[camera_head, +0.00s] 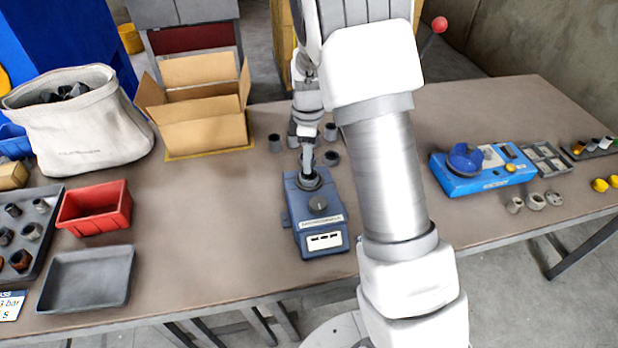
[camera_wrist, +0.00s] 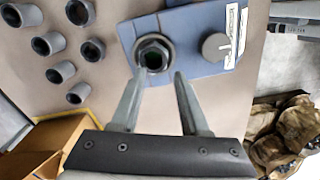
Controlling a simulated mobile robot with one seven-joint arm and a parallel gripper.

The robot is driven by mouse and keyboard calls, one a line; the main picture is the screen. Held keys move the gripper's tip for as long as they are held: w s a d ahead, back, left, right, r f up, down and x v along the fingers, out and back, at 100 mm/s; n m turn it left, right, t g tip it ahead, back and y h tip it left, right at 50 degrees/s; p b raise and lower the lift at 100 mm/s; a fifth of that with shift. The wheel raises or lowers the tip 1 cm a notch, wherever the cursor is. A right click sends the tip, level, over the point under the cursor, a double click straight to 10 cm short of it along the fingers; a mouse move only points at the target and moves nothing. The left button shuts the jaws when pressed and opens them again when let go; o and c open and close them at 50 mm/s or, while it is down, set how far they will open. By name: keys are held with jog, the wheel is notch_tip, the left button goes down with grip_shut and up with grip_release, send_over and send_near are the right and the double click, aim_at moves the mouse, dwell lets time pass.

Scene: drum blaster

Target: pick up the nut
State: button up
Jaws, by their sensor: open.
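A dark hexagonal nut (camera_wrist: 153,53) sits on a round dark base on top of a blue-grey device (camera_wrist: 186,22). In the head view the device (camera_head: 319,225) stands mid-table, with a dark knob and a white label on its near side. The nut (camera_head: 309,181) shows there only partly below my fingers. My gripper (camera_wrist: 157,78) is open and empty in the wrist view. Its fingertips are spread on either side of the nut's lower edge in the picture; whether they touch it I cannot tell. In the head view my gripper (camera_head: 308,163) points down over the nut.
Several grey cylinders (camera_head: 274,143) stand behind the device. An open cardboard box (camera_head: 204,137) is at the back left, with a fabric bag (camera_head: 85,135) farther left. A red bin (camera_head: 95,219) and grey tray (camera_head: 70,278) lie left. A blue machine (camera_head: 470,182) stands right.

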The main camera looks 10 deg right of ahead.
aim_at(309, 176)
jog(key=f, duration=0.5)
jog(key=shift+s+f, duration=0.4)
grip_shut()
dwell(1.1)
